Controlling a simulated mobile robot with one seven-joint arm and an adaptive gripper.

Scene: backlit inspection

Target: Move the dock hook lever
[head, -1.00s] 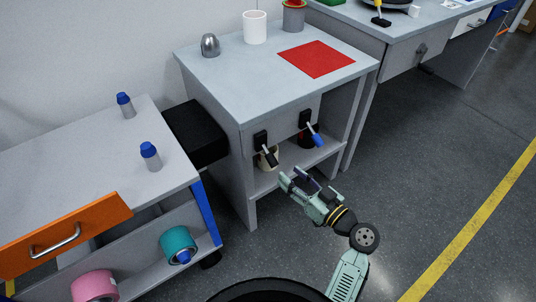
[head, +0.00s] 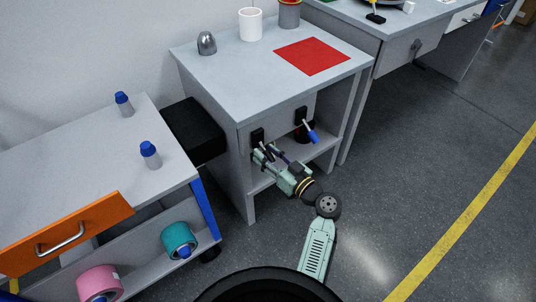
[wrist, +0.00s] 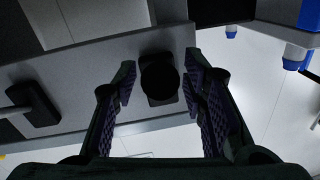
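Two levers on black plates are mounted on the front panel of the grey cabinet. The left lever (head: 257,137) has a black handle; the right lever (head: 310,130) has a pale rod and a blue grip. No label shows which one is the dock hook lever. My gripper (head: 267,153) is at the left lever, partly covering it. In the wrist view my gripper (wrist: 159,92) is open, with one finger on each side of the left lever's round black end (wrist: 159,78). I see gaps on both sides. The other lever (wrist: 33,104) shows at the left there.
The cabinet top (head: 235,85) holds a red sheet (head: 311,56), a white cup (head: 250,24) and a metal dome (head: 207,43). A black box (head: 195,130) sits left of the cabinet, beside a bench with an orange drawer (head: 65,235). Open floor lies to the right.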

